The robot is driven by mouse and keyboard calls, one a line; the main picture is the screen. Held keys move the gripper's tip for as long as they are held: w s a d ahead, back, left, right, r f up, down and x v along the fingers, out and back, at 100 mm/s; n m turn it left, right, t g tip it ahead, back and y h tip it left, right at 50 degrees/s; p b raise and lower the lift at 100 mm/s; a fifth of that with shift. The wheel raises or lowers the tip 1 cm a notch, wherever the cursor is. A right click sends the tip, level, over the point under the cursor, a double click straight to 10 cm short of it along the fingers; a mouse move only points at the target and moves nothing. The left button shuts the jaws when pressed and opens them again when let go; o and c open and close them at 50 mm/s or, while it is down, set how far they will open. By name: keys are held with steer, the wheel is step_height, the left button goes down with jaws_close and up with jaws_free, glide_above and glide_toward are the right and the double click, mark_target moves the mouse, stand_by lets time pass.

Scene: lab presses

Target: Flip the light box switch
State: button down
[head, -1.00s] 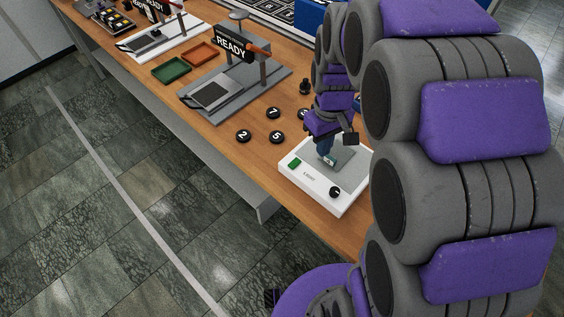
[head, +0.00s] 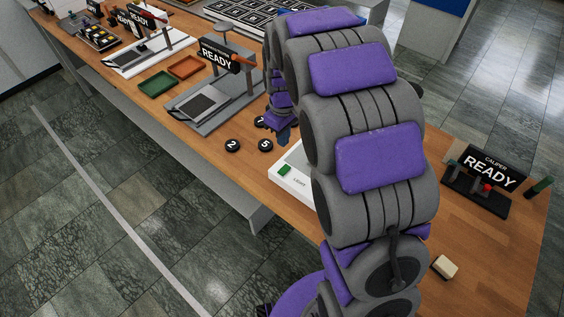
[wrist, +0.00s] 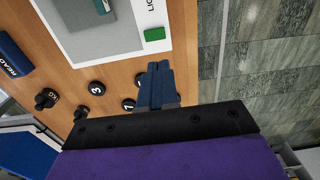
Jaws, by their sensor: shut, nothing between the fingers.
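The light box is a white box (head: 292,187) on the wooden bench, largely hidden behind my arm in the head view. Its green switch (head: 285,170) sits near the left front corner. In the wrist view the box (wrist: 122,52) is at the top, with the green switch (wrist: 154,34) near its corner and a small teal piece (wrist: 102,6) on its grey panel. My gripper (head: 284,137) is just off the box's far left side. Its blue fingers (wrist: 159,66) are together and empty, pointing toward the switch with a gap between. I cannot tell which way the switch is set.
Black numbered discs (head: 265,145) lie close to my gripper on the left. A press with a READY sign (head: 215,55) and green (head: 157,84) and orange (head: 185,67) trays stand further left. A caliper station (head: 478,190) and a pale block (head: 445,267) are on the right.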

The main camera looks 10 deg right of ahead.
mark_target(286, 169)
step_height(286, 169, down, 13)
steer(key=b, duration=0.2)
steer(key=shift+a+f+b, duration=0.1)
steer(key=shift+b, duration=0.25)
steer(key=shift+w+d+r+p, duration=0.35)
steer(key=shift+w+d, duration=0.05)
steer(key=shift+d, duration=0.25)
step_height(286, 169, up, 14)
steer(key=w+d+p, duration=0.1)
steer(key=d+p, duration=0.1)
steer(key=p, duration=0.1)
steer(key=shift+w+d+f, duration=0.2)
steer(key=shift+w+d, duration=0.05)
steer(key=shift+w, duration=0.05)
